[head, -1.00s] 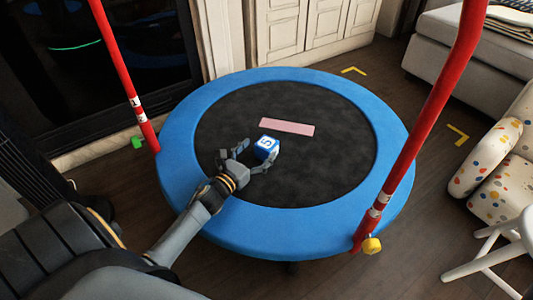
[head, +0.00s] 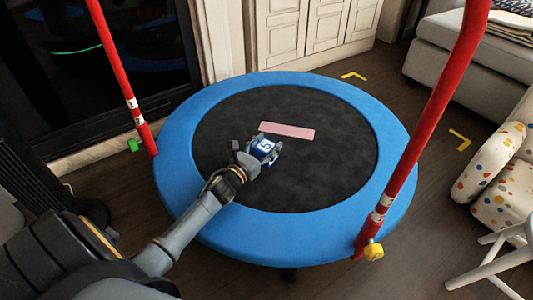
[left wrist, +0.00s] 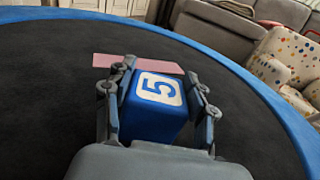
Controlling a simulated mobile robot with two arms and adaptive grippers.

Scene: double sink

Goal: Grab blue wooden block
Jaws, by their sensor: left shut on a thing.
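A blue block (head: 263,148) with a white face and a blue number 5 is on the dark mat of a round trampoline (head: 320,180). In the left wrist view the block (left wrist: 153,115) sits between the two fingers. My left gripper (head: 261,150) is shut on it, with a finger against each side. Whether the block touches the mat is hidden by the gripper. My right gripper is not in view.
A flat pink strip (head: 287,131) lies on the mat just beyond the block. Red poles rise at the left (head: 118,75) and right (head: 425,125) of the blue rim. A spotted armchair (head: 495,165) and a white stool (head: 495,262) stand at the right. The mat's right side is clear.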

